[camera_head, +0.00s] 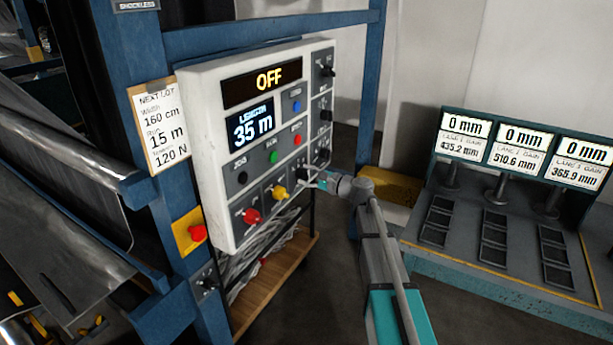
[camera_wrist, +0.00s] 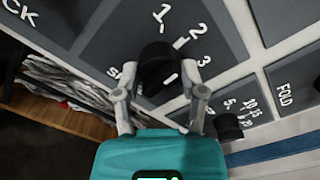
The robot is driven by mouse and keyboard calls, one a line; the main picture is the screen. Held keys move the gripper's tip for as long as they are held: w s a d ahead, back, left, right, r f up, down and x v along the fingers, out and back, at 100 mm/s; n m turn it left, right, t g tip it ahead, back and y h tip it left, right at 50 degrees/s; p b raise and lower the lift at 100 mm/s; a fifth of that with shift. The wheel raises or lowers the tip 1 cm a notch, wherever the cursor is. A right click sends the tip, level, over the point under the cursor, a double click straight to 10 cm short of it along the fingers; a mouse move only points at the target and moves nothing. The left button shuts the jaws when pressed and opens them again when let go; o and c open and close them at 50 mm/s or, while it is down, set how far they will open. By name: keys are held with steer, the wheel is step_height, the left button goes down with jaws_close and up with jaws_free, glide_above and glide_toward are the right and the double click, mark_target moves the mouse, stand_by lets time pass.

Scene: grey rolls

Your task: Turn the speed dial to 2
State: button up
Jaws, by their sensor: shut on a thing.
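The speed dial is a black knob (camera_wrist: 157,66) on a dark grey plate. The white numbers 1, 2 and 3 stand around it in the wrist view, and its label is mostly hidden. A white mark shows on the knob, but I cannot tell for sure which number it points to. My gripper (camera_wrist: 160,74) is shut on the knob, with one finger at each side. In the head view my gripper (camera_head: 319,182) is at the lower right of the control panel (camera_head: 205,110) and partly hides the dial.
The panel display (camera_head: 265,80) reads OFF, and the length display (camera_head: 252,125) reads 35 m. Yellow (camera_head: 279,192) and red (camera_head: 251,216) knobs sit left of my gripper. Another black knob (camera_wrist: 229,126) is close to my right finger. A gauge bench (camera_head: 510,200) stands to the right.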

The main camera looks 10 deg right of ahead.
steer(key=shift+m, duration=0.5)
steer(key=o, duration=1.2)
steer(key=shift+c, duration=0.2)
steer(key=v, duration=1.2)
